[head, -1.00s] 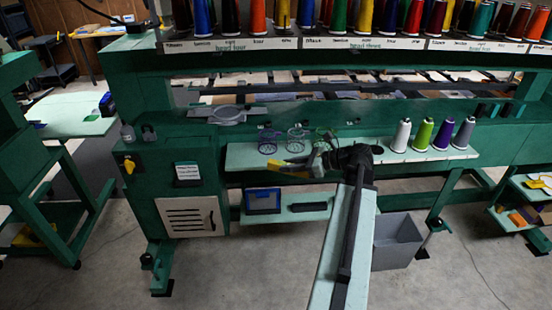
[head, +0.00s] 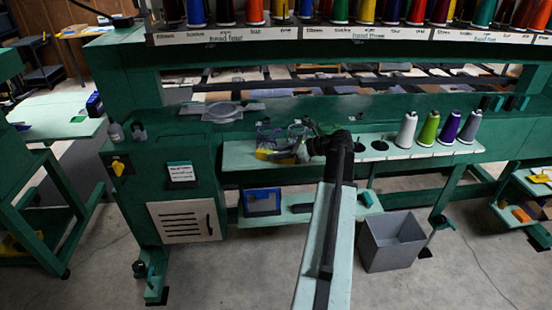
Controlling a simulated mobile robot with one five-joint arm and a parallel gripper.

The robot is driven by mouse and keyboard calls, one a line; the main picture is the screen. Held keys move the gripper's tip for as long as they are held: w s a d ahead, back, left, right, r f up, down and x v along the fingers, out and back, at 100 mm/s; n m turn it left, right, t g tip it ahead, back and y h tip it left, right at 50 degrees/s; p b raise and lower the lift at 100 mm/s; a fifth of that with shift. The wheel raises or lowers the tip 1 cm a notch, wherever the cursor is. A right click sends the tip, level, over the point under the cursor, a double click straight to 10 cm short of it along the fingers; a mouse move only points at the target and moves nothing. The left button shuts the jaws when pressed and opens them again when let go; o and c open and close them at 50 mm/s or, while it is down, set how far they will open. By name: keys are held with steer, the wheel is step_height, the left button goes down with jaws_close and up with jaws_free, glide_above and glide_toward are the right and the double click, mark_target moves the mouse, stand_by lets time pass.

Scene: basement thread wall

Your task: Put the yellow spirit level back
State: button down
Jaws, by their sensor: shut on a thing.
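The yellow spirit level (head: 268,155) is small in the head view, at the left part of the pale shelf on the green machine. My gripper (head: 299,151) is shut on its right end. The level lies roughly sideways in front of small clear round holders, overlapping them in the picture. I cannot tell whether it touches the shelf. My arm hides part of the shelf to the right of the gripper.
A blue-framed bin (head: 262,201) stands on a lower shelf. A grey open bin (head: 391,242) stands on the floor. Thread spools line the top rack.

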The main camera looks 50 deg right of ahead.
steer(key=shift+s+d, duration=0.1)
steer(key=c, duration=1.2)
jaws_free()
steer(key=shift+f, duration=0.1)
steer(key=shift+r, duration=0.3)
steer(key=p+v, duration=0.4)
steer(key=v, duration=0.8)
steer(key=shift+p, duration=0.3)
steer(key=shift+f, duration=0.1)
